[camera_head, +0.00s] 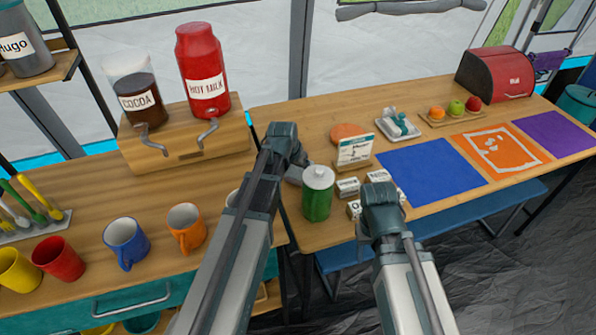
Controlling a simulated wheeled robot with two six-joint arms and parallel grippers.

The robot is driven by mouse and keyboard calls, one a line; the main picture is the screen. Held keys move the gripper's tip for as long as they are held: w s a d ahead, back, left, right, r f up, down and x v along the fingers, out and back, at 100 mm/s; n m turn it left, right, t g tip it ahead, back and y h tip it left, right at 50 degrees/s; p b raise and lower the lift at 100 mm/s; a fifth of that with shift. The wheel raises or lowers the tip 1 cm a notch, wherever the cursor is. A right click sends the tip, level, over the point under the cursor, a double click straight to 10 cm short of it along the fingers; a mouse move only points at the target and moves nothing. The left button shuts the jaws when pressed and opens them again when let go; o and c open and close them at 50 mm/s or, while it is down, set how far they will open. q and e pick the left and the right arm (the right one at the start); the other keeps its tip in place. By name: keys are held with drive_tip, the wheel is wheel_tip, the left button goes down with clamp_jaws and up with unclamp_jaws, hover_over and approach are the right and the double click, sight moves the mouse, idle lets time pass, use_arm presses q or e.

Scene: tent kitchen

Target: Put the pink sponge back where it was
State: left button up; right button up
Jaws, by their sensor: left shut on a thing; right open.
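My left gripper (293,172) is over the near left part of the right-hand table, just left of a green canister with a white lid (317,194). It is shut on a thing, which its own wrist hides. I cannot make out a pink sponge there. A flat, rounded salmon-coloured thing (350,131) lies behind a small menu sign (355,151); I cannot tell whether it is a sponge. My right gripper (380,196) is open by the table's front edge, beside small white labelled blocks (376,176). Its fingertips are mostly hidden.
The left counter holds coloured mugs (126,243) and cocoa and hot milk dispensers (204,75).

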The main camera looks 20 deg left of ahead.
use_arm(q)
drive_tip(key=shift+f, duration=0.15)
drive_tip(key=o, duration=1)
drive_tip(key=shift+o, duration=0.2)
drive_tip(key=p+v, duration=1.1)
drive_tip(key=v, duration=0.1)
drive_tip(key=shift+r, duration=0.25)
drive_tip(key=shift+w+r, duration=0.1)
